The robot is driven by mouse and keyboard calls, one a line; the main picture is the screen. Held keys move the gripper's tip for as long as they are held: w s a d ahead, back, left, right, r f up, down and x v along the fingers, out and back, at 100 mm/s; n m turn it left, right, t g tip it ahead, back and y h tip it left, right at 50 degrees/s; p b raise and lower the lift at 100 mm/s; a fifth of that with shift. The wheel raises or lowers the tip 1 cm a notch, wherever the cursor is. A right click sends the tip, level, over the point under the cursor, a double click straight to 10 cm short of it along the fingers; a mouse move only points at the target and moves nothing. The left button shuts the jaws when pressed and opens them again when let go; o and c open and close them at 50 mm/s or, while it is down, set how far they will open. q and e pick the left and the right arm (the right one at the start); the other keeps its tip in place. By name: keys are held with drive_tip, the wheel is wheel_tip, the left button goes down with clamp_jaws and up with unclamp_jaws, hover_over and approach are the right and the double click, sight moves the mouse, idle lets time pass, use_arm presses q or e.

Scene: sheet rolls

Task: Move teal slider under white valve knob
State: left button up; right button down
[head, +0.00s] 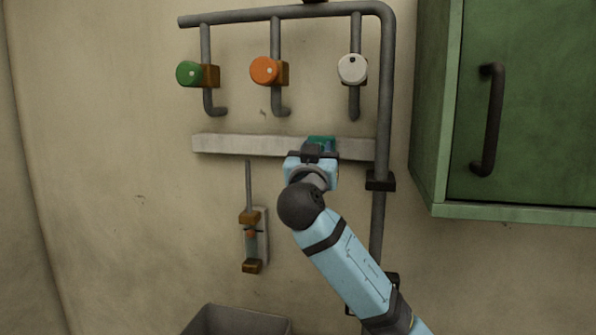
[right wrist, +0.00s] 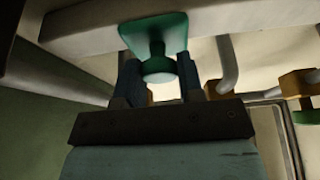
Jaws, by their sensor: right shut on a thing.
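The teal slider (head: 321,142) sits on a pale horizontal rail (head: 240,145) on the wall. It is left of the spot below the white valve knob (head: 352,68), and right of the orange knob's pipe. My right gripper (head: 318,153) is at the slider from the front and hides its lower part. In the right wrist view, the slider plate (right wrist: 152,33) lies against the rail, and my right gripper's fingers (right wrist: 158,76) are shut on its round handle. My left gripper is not in view.
An orange knob (head: 264,70) and a green knob (head: 188,73) are on pipes further left. A thick grey pipe (head: 386,100) runs down at the rail's right end. A green cabinet (head: 530,110) stands at right. A small gauge-like fixture (head: 252,235) hangs below the rail, above a grey bin (head: 235,320).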

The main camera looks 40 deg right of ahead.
drive_tip(key=s+d, duration=0.2)
drive_tip(key=s+d+b, duration=0.1)
drive_tip(key=s+d, duration=0.1)
drive_tip(key=shift+s+d+f, duration=0.1)
drive_tip(key=shift+s, duration=0.25)
drive_tip(key=shift+s+d, duration=0.25)
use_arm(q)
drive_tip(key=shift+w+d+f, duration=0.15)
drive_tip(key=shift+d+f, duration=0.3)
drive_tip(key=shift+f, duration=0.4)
use_arm(e)
drive_tip(key=c, duration=0.8)
unclamp_jaws()
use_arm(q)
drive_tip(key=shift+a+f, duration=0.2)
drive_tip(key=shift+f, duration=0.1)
use_arm(e)
drive_tip(key=shift+w+a, duration=0.1)
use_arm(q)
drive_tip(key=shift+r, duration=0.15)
